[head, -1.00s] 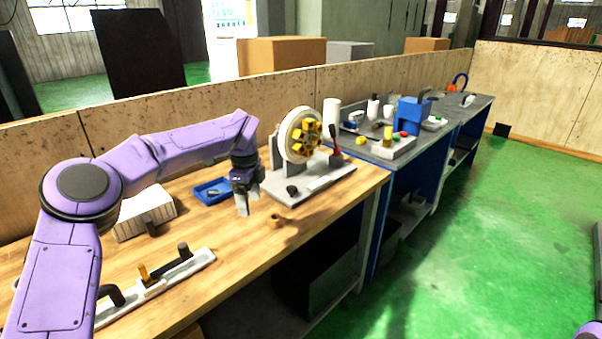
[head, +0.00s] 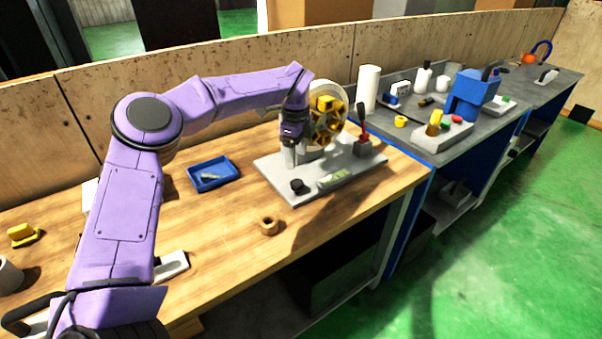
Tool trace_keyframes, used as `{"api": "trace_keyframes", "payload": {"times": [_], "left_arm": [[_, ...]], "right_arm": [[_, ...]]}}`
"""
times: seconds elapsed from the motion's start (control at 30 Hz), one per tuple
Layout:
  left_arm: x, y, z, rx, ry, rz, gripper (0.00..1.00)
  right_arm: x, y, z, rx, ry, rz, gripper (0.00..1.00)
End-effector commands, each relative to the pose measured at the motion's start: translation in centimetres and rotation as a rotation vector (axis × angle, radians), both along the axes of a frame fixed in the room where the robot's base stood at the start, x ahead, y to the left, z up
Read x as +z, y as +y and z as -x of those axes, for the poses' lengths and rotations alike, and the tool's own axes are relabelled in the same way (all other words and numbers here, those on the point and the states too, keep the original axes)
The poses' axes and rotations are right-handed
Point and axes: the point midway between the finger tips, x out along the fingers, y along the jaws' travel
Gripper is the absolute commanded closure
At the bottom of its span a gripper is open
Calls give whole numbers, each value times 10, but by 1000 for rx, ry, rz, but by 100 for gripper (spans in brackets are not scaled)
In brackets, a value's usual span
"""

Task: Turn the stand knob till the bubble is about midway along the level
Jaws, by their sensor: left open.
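A grey stand base (head: 360,173) lies on the wooden bench and carries a round wheel (head: 338,100) with yellow parts. A black knob (head: 297,186) sits on the base's front left corner. A small greenish level (head: 332,179) lies on the base to the right of the knob. Its bubble is too small to make out. My left gripper (head: 291,160) is open and points down just behind and above the knob, in front of the wheel. I see nothing between its fingers, and it looks apart from the knob. My right gripper is not in view.
A blue tray (head: 214,173) with a small part is left of the stand. A brown ring (head: 269,226) lies in front of it. A red-handled tool (head: 362,125) stands at the base's right rear. The bench front between ring and edge is clear.

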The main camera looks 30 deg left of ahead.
Motion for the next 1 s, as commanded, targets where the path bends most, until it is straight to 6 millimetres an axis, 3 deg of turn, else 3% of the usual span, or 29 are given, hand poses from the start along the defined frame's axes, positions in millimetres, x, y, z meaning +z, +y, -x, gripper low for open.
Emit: {"api": "trace_keyframes", "payload": {"times": [0.2, 0.4, 0.73, 0.77, 0.9, 0.93, 1.0], "left_arm": [[-48, 0, 1, -1, 7, 2, 33], [-81, 0, 1, 1, 4, 1, 33], [-91, 0, 1, 1, 1, 1, 33], [-91, 0, 1, 1, 1, 1, 36], [-91, 0, 1, 1, 1, 1, 82], [-91, 0, 1, 1, 1, 1, 89], [-90, 0, 0, 0, 1, 1, 89]], "right_arm": [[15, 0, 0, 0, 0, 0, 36], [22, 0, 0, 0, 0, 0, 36], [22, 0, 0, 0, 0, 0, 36], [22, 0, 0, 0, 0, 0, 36], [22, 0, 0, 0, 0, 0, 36], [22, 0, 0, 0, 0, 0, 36], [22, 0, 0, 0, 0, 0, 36]]}}
